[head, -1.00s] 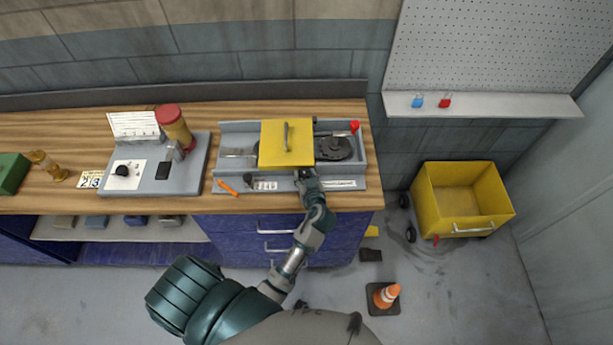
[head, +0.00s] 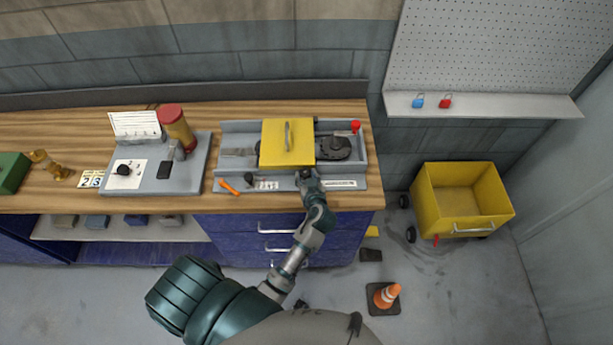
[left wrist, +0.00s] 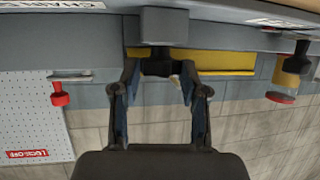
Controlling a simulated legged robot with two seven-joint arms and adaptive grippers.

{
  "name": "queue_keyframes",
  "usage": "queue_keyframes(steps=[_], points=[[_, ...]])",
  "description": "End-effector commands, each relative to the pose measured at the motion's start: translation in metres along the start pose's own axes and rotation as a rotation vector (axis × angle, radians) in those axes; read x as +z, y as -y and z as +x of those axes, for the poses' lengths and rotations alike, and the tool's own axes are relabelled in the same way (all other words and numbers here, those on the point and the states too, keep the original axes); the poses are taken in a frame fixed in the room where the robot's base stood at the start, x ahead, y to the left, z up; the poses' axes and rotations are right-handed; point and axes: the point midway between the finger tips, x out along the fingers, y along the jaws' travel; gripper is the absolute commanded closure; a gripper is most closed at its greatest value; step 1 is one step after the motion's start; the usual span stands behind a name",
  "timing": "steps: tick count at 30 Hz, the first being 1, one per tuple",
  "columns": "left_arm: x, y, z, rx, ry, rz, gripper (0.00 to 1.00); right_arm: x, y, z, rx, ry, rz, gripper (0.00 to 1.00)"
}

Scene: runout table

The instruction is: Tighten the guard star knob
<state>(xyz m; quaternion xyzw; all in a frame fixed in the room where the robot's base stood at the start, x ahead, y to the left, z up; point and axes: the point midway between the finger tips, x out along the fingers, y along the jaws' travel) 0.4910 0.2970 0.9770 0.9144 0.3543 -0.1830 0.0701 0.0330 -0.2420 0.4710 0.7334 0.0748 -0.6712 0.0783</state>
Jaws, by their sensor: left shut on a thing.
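The runout fixture is a grey tray (head: 233,130) on the bench, with a yellow guard plate (head: 275,135) and handle over its middle. My left gripper (head: 306,176) is at the fixture's front edge, just below the guard. In the left wrist view the gripper (left wrist: 160,78) is shut on a dark knob (left wrist: 157,67) under a grey block (left wrist: 164,26). The fingers partly hide the knob, so its star shape cannot be made out. Another black knob (head: 249,178) stands on the front rail to the left. My right gripper is not in view.
A red knob (head: 355,126) stands at the fixture's back right. An orange tool (head: 228,186) lies at its front left. A grey control panel (head: 196,160) and a red-topped cylinder (head: 176,126) are to the left. A yellow cart (head: 440,205) and a cone (head: 386,295) stand on the floor.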

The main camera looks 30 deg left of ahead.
Motion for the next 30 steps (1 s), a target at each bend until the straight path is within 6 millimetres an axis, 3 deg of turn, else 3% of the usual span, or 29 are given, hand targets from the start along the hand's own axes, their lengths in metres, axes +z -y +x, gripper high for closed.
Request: queue_keyframes(steps=[20,21,23,30], points=[[0.0019,-0.0006,0.0001,0.001,0.004,-0.001,0.91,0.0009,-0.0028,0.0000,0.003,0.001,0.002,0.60],[0.0018,-0.0007,0.0001,0.001,0.004,-0.001,0.48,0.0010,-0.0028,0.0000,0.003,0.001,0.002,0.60],[0.0016,-0.0006,0.0001,0.001,0.003,-0.001,0.33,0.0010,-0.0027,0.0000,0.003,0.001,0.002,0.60],[0.0004,-0.0004,0.0002,0.000,0.001,-0.001,0.31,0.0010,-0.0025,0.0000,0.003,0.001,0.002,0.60]])
